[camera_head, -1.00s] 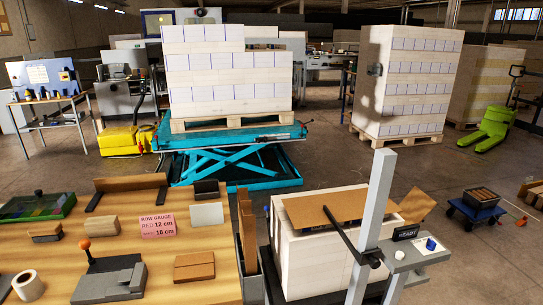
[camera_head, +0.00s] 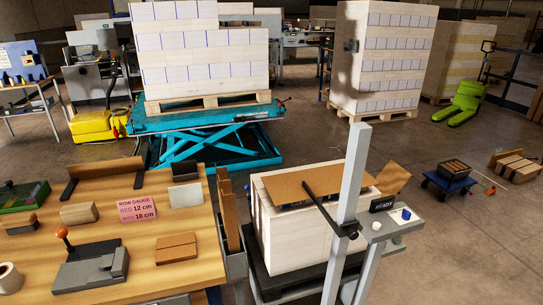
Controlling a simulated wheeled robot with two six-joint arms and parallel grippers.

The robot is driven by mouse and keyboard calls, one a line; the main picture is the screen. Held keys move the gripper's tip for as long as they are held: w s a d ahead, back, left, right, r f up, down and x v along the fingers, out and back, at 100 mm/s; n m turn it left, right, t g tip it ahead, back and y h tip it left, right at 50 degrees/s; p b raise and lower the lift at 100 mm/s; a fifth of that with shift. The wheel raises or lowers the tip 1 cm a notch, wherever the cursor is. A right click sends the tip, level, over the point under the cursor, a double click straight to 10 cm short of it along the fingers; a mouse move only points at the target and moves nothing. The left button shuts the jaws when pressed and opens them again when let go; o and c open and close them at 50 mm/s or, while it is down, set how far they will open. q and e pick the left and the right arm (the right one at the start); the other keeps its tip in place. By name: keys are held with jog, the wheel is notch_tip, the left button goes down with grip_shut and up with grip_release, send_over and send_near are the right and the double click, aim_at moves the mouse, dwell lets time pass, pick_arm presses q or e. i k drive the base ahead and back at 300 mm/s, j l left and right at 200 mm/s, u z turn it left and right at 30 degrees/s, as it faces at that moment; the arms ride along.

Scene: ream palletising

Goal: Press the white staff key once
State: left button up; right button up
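A small white key (camera_head: 376,226) sits on the grey control shelf (camera_head: 391,224) of the post at the lower right. A blue key (camera_head: 406,214) on a pale base is to its right on the same shelf. A small dark display (camera_head: 382,203) with pale lettering, seemingly "READY", stands behind the keys. Neither of my grippers shows in this view, and nothing is seen touching the white key.
The grey post (camera_head: 349,190) with a black arm stands beside a wrapped paper stack (camera_head: 290,238) topped by brown board. A wooden bench (camera_head: 190,224) fills the lower left. Floor right of the shelf is clear up to a blue dolly (camera_head: 447,186).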

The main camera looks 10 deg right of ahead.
aim_at(376, 226)
jog(key=z, duration=1.1)
